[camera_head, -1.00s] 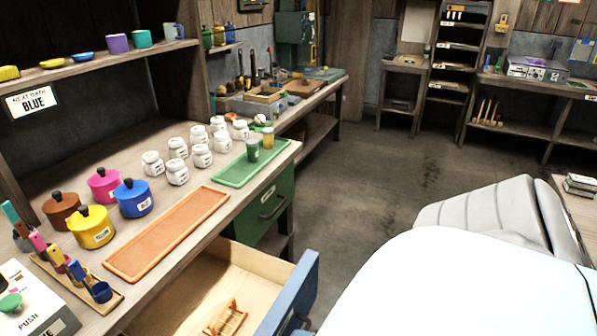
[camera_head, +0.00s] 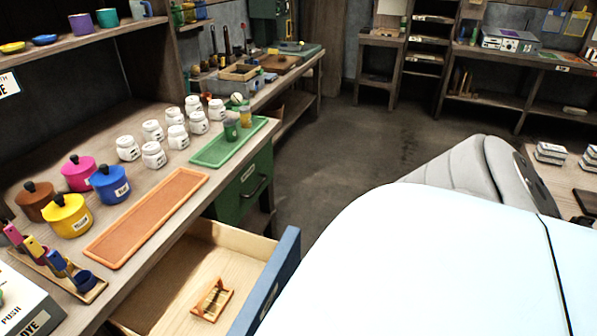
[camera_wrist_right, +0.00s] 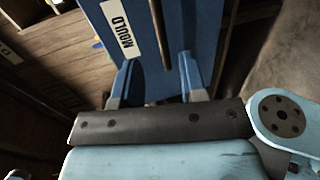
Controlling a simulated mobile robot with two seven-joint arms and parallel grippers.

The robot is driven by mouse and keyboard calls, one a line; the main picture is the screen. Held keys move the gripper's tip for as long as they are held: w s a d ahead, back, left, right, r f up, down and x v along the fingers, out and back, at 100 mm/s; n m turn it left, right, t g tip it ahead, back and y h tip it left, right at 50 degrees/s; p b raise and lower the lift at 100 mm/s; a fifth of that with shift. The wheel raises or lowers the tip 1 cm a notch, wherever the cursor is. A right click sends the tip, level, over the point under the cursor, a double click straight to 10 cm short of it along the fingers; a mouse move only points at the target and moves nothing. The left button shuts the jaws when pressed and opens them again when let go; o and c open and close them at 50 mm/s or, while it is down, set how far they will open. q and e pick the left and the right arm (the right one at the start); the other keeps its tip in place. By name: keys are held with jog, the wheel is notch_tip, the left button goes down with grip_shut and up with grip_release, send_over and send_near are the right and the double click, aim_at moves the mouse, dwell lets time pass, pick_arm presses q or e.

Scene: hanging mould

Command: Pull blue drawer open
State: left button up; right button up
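The blue drawer (camera_head: 274,284) stands pulled out from under the workbench, its pale wooden inside (camera_head: 222,262) showing. A small wooden rack (camera_head: 212,300) lies in it. In the right wrist view, the blue drawer front (camera_wrist_right: 205,35) has a white MOULD label (camera_wrist_right: 122,28) and a dark bar handle (camera_wrist_right: 160,35). My right gripper (camera_wrist_right: 157,82) is close to this front, its two fingers apart, one on either side of the handle's line. I see no contact with the handle. My right gripper is hidden in the head view. My left gripper is not in view.
A green drawer (camera_head: 242,190) is shut beyond the blue one. The bench holds an orange tray (camera_head: 148,215), a green tray (camera_head: 215,152), coloured pots (camera_head: 110,183) and white jars (camera_head: 153,155). The floor (camera_head: 340,150) beyond the drawer is clear.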

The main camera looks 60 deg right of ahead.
jog(key=shift+v, duration=2.3)
